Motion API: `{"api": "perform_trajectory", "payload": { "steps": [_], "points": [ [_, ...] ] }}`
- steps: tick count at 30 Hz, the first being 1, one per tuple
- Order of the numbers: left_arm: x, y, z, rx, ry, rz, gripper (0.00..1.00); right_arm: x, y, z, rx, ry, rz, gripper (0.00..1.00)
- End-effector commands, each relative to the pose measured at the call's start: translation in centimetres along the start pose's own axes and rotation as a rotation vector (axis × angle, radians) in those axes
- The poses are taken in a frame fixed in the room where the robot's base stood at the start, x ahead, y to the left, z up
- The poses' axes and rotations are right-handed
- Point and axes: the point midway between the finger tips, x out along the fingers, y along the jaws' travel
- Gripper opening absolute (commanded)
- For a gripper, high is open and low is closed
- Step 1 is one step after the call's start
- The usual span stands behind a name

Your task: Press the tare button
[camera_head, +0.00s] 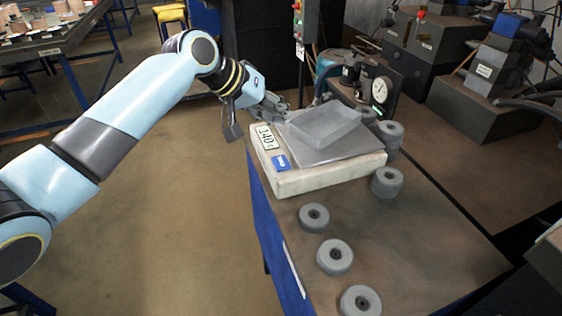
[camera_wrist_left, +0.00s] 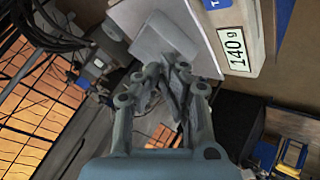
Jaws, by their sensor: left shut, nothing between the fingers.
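A cream bench scale (camera_head: 330,178) stands on the brown bench, with a display (camera_head: 267,137) that reads about 140 g. A blue tare button (camera_head: 281,162) sits next to the display on the scale's left side. In the left wrist view the display (camera_wrist_left: 235,48) is large, and only part of the blue button (camera_wrist_left: 211,4) shows at the top edge. My left gripper (camera_head: 277,107) is shut and empty at the scale's far left corner, beyond the display and apart from the button. In the wrist view its fingertips (camera_wrist_left: 170,68) lie over the scale's plate.
A grey open tray (camera_head: 325,127) rests on the scale's plate. A machine with a dial gauge (camera_head: 380,90) stands behind. The floor left of the bench is clear.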

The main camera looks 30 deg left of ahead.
Motion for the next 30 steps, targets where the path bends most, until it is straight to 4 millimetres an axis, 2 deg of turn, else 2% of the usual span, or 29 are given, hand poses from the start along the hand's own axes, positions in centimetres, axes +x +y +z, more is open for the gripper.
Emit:
{"api": "perform_trajectory", "payload": {
  "steps": [8, 17, 24, 30],
  "points": [
    [2.0, -1.4, 1.4, 0.001, 0.001, 0.000, 0.00, 3.2, 0.3, 0.3, -0.002, -0.001, 0.006, 0.29],
    [4.6, -3.4, 3.4, 0.000, -0.001, -0.001, 0.00, 7.7, 0.1, 0.9, -0.003, -0.003, 0.007, 0.29],
    [5.8, -4.3, 4.3, -0.001, -0.001, -0.001, 0.00, 8.1, 0.0, 0.9, -0.003, -0.003, 0.006, 0.29],
    [5.9, -4.3, 4.3, 0.000, 0.000, 0.000, 0.00, 8.1, -0.3, 0.9, -0.002, -0.003, 0.003, 0.29]
  ]
}}
